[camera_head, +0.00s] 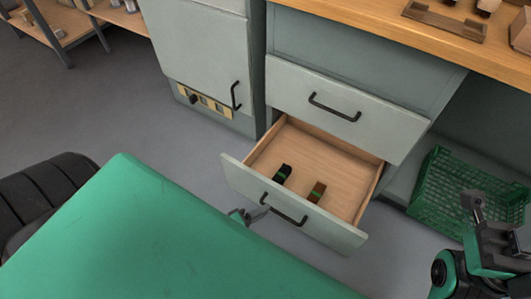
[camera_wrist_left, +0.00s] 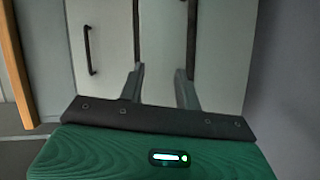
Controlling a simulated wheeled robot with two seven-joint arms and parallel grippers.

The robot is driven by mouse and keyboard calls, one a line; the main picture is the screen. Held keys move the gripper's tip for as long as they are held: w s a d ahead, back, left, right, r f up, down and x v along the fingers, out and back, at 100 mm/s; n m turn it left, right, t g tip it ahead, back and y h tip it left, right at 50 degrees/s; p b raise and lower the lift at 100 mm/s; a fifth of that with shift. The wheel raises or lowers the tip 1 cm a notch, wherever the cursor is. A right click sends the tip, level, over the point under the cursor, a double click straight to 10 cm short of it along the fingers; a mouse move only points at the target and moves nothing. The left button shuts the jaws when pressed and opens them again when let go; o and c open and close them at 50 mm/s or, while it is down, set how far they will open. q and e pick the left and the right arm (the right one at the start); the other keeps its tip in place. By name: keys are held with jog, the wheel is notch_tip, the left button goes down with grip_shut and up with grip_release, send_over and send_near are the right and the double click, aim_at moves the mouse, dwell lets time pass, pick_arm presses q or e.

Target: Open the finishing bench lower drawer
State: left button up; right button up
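The finishing bench lower drawer (camera_head: 232,172) is pulled well out, its wooden inside showing. Its dark bar handle (camera_head: 284,209) is on the pale front. My left gripper (camera_head: 256,213) is at the left end of this handle, mostly hidden behind my green arm cover. In the left wrist view its two fingers (camera_wrist_left: 160,80) stand apart, with the drawer front ahead and the dark handle (camera_wrist_left: 191,35) near the right finger. Contact with the handle cannot be told. My right gripper (camera_head: 477,207) is at the lower right, away from the drawer; its opening is unclear.
Two small dark brush-like pieces (camera_head: 282,173) (camera_head: 317,191) lie in the drawer. The upper drawer (camera_head: 300,82) above is shut. A green crate (camera_head: 440,185) stands right of the drawer. A cabinet door (camera_head: 200,50) is at the left. Grey floor (camera_head: 100,110) lies open at left.

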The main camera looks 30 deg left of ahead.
pick_arm(q)
jog(key=s+a+f, duration=0.1)
jog(key=s+a, duration=0.1)
jog(key=s, duration=0.3)
jog(key=s+a+f, duration=0.1)
jog(key=s+a, duration=0.2)
jog(key=s, duration=0.3)
jog(key=shift+s+f, duration=0.25)
jog(key=shift+f, duration=0.05)
dwell(0.5)
jog(key=shift+p, duration=0.3)
dwell(0.5)
